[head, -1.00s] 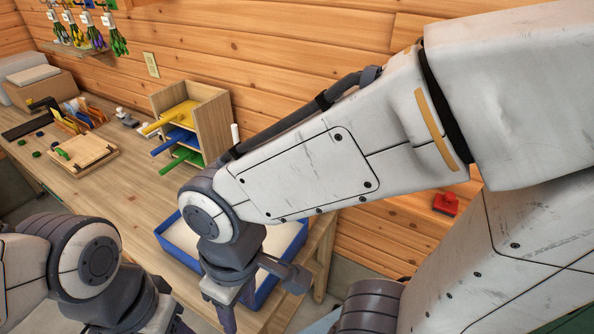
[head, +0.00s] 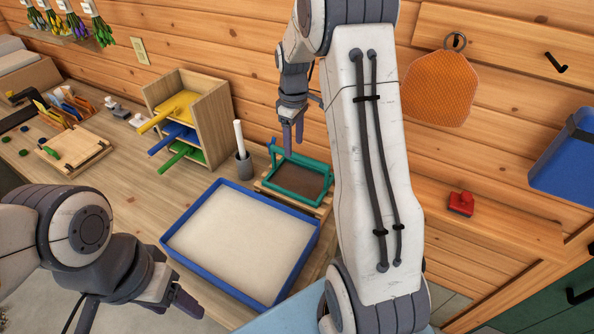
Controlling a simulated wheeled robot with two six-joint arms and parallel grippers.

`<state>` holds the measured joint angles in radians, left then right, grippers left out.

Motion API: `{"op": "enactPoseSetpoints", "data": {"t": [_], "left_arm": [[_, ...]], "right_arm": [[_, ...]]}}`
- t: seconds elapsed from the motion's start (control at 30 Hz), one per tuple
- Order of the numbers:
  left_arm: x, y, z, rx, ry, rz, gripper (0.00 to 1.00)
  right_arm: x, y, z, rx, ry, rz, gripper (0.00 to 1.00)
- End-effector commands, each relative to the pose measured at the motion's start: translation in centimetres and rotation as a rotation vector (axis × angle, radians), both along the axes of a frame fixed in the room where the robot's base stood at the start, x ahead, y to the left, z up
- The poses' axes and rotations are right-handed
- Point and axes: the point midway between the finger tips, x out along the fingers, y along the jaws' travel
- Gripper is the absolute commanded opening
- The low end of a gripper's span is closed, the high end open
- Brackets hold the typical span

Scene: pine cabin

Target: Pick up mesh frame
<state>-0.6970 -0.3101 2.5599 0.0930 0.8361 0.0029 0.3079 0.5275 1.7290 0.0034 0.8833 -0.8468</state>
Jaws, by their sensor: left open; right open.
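The mesh frame (head: 325,199), a teal rectangle around a dark brown mesh, rests on a wooden stand at the back right of the bench in the head view. My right gripper (head: 293,145) points down above the frame's back left part. It is open and empty, apart from the frame as far as I can tell. My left gripper (head: 136,308) is open and empty at the lower left, in front of the bench. My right arm passes close to the frame's right side.
A blue tray (head: 180,265) with pale content stands in front of the frame. A grey cup (head: 244,167) with a white roll is left of it, beside a wooden rack (head: 216,125) with coloured handled pieces. An orange mesh piece (head: 440,90) hangs on the wall.

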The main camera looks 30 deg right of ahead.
Motion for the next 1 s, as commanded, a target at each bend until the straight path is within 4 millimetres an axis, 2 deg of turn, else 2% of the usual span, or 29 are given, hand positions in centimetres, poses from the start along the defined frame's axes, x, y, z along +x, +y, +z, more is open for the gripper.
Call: {"op": "enactPoseSetpoints", "data": {"t": [0.03,0.13,0.33,0.53,0.77,0.9,1.0], "left_arm": [[0.0,0.0,0.2,0.000,0.000,0.000,0.62],[0.0,0.0,0.6,0.000,0.000,0.000,0.62],[0.0,0.0,1.5,0.000,0.000,-0.001,0.62],[0.0,0.0,1.9,0.000,0.000,-0.002,0.62],[0.0,0.0,4.2,0.000,-0.001,-0.006,0.62],[0.0,0.0,4.6,0.000,-0.001,-0.007,0.62],[0.0,0.0,4.6,0.000,-0.001,-0.007,0.62]], "right_arm": [[0.1,-1.4,-0.4,0.000,0.004,-0.006,0.62],[0.1,-2.5,-1.5,0.000,0.007,-0.005,0.62],[0.1,-2.5,-4.6,0.000,0.008,-0.004,0.62],[0.2,-2.4,-6.1,-0.002,0.005,-0.004,0.62],[0.7,-2.3,-8.7,0.000,0.007,-0.005,0.62],[0.8,-2.3,-10.5,-0.001,0.005,-0.005,0.62],[0.8,-2.4,-11.1,-0.002,0.003,-0.005,0.62]]}}
